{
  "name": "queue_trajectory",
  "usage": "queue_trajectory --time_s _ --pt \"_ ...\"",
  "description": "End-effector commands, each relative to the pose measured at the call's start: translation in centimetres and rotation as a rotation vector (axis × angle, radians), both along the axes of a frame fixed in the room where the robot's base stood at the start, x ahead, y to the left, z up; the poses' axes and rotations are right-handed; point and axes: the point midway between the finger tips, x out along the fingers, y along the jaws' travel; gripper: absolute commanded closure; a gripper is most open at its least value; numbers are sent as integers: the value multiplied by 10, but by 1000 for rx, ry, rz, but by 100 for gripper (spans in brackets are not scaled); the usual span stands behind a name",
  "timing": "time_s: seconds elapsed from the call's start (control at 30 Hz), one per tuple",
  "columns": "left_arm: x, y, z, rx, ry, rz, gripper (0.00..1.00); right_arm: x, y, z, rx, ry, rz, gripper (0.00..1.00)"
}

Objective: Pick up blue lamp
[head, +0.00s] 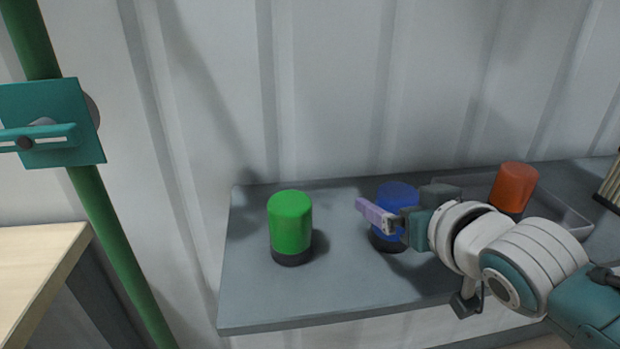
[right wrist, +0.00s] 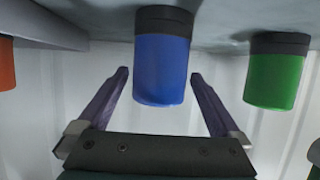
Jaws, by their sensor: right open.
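The blue lamp (head: 398,195), a blue cylinder with a dark base, stands upright on the grey shelf (head: 270,308). My right gripper (head: 377,214) is in front of it and hides part of its middle. In the right wrist view, which shows the scene upside down, the blue lamp (right wrist: 161,62) sits between the two open purple fingers (right wrist: 161,78), with a gap on each side. No contact shows. My left gripper is not in view.
A green lamp (head: 290,222) stands to the left on the shelf. A red-orange lamp (head: 514,182) stands to the right by a grey tray (head: 572,222). A green pole (head: 112,230) with a teal bracket and a wooden tabletop (head: 35,262) are at the far left. A white corrugated wall is behind.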

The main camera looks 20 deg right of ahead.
Motion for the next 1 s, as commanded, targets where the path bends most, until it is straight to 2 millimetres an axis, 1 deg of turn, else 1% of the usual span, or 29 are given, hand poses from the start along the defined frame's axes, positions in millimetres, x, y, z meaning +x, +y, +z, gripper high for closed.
queue_trajectory --time_s 0.03,0.1,0.2,0.3,0.53,1.0 --pt "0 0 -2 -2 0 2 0 8 -2 -3 -1 0 -1 0" --pt "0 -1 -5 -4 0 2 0 17 -4 -7 0 -1 0 0" --pt "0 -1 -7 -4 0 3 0 26 -5 -12 0 0 1 0" --pt "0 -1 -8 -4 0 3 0 31 -6 -13 0 1 1 0" --pt "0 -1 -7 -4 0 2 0 31 -6 -13 1 1 1 1" --pt "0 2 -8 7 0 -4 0 31 -6 -13 1 1 1 54"
